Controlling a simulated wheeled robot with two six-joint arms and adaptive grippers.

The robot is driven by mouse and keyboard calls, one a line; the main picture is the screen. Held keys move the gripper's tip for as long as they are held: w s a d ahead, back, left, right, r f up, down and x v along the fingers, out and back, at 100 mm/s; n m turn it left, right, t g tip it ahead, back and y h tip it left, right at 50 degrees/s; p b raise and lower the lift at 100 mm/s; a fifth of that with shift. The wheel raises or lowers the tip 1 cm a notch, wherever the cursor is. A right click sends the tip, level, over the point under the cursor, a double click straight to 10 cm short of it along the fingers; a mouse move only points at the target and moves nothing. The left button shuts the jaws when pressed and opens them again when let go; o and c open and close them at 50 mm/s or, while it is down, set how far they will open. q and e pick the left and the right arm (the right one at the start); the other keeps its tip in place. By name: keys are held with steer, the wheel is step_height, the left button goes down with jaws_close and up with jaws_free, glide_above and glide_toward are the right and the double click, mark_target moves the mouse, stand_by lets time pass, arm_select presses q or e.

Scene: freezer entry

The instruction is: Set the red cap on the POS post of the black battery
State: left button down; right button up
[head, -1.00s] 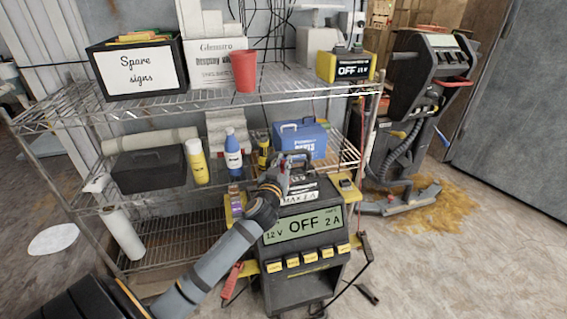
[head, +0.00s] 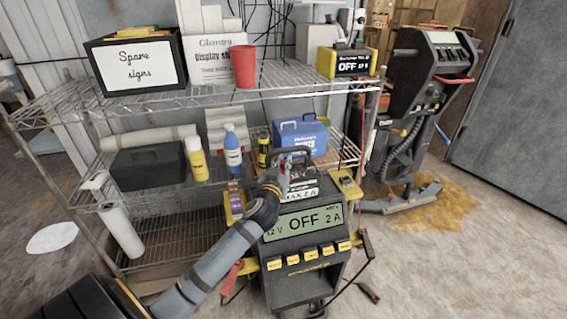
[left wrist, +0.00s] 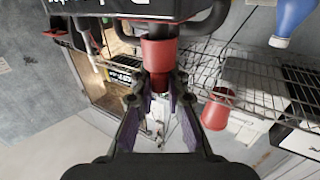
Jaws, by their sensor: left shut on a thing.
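My left gripper (head: 283,168) reaches over the top of the grey charger (head: 303,250), by its black handle. In the left wrist view its two fingers (left wrist: 158,92) are shut on a red cap (left wrist: 158,55), a tapered red piece between the fingertips. The upper end of the cap is close to a dark body with pale print (left wrist: 122,8) at the top edge. I cannot tell whether that body is the black battery, nor whether the cap touches it. The POS post is not clearly visible. My right gripper is in neither current view.
A wire shelf (head: 225,92) stands behind, with a red cup (head: 243,66), a spare-signs box (head: 135,65) and a small yellow-black unit (head: 350,62) on top. A blue toolbox (head: 300,135) sits lower. A second charger (head: 425,80) stands right.

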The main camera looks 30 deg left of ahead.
arm_select(q)
steer(key=shift+f+b, duration=0.5)
steer(key=shift+f, duration=0.15)
steer(key=c, duration=1.3)
jaws_free()
steer(key=shift+s, duration=0.15)
steer(key=v, duration=1.1)
steer(key=shift+s+d+r, duration=0.1)
steer(key=shift+s+d, duration=0.05)
steer(key=shift+s, duration=0.25)
